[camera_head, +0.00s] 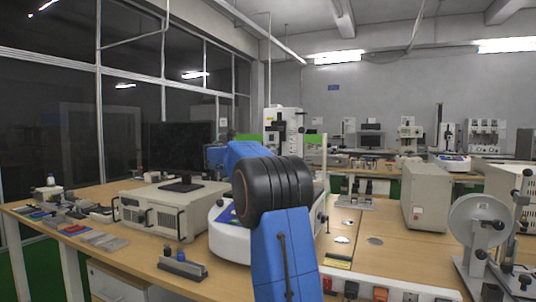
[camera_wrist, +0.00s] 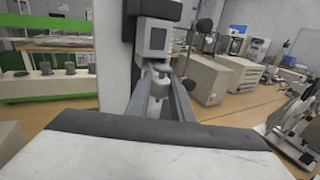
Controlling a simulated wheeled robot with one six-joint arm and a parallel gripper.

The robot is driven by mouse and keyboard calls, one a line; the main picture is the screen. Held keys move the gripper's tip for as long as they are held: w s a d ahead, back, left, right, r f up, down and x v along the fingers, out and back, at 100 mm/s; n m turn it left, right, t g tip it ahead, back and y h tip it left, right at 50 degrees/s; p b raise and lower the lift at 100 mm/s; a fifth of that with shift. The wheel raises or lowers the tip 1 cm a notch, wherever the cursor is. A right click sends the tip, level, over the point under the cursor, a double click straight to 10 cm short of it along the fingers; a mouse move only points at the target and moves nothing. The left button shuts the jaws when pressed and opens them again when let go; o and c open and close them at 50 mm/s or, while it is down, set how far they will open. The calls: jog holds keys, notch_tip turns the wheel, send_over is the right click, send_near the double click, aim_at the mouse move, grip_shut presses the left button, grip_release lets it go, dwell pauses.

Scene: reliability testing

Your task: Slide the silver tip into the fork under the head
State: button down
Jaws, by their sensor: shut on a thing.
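In the wrist view, the fingers of my gripper (camera_wrist: 160,84) reach forward from the bottom and close on the silver tip (camera_wrist: 158,92), a small light-grey metal piece. The head (camera_wrist: 156,38) is a grey block on the machine's column, just beyond and above the fingertips. The fork (camera_wrist: 161,67) shows small and dark under the head, close to the top of the tip. I cannot tell whether tip and fork touch. In the head view, the tall white test machine (camera_head: 284,122) stands behind my blue arm, which hides my gripper and the tip.
A beige instrument box (camera_head: 172,208) and a dark monitor (camera_head: 180,150) stand left of my arm. A dark stand with small posts (camera_head: 182,266) lies near the bench's front. A beige cabinet (camera_head: 426,196) and a grey wheel-shaped tester (camera_head: 478,222) stand to the right.

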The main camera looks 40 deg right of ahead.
jog(key=shift+w+d, duration=0.3)
jog(key=shift+d, duration=0.45)
jog(key=shift+w+d, duration=0.3)
jog(key=shift+d, duration=0.4)
jog(key=shift+w+d, duration=0.3)
jog(key=shift+d, duration=0.45)
dwell(0.7)
dwell(0.3)
jog(key=c, duration=1.5)
grip_release()
jog(key=shift+o, duration=0.2)
jog(key=a, duration=1.7)
jog(key=shift+w+a, duration=0.2)
jog(key=shift+w, duration=0.15)
jog(key=s+a+f+m+t+y, duration=0.2)
jog(key=s+a+f+m+y, duration=0.3)
jog(key=s+a+f, duration=0.6)
jog(key=s+a+f+m+t+y, duration=0.2)
jog(key=s+a+f+m+y, duration=0.4)
jog(key=s+a+f, duration=0.6)
jog(key=s+a+f+m+t+y, duration=0.1)
jog(key=s+a+f+m+y, duration=0.5)
jog(key=s+a+f, duration=0.6)
jog(key=s+f+y, duration=0.1)
jog(key=s+f, duration=0.2)
jog(key=s, duration=0.5)
jog(key=shift+s+a+f+t, duration=0.25)
jog(key=shift+s+f+t, duration=0.15)
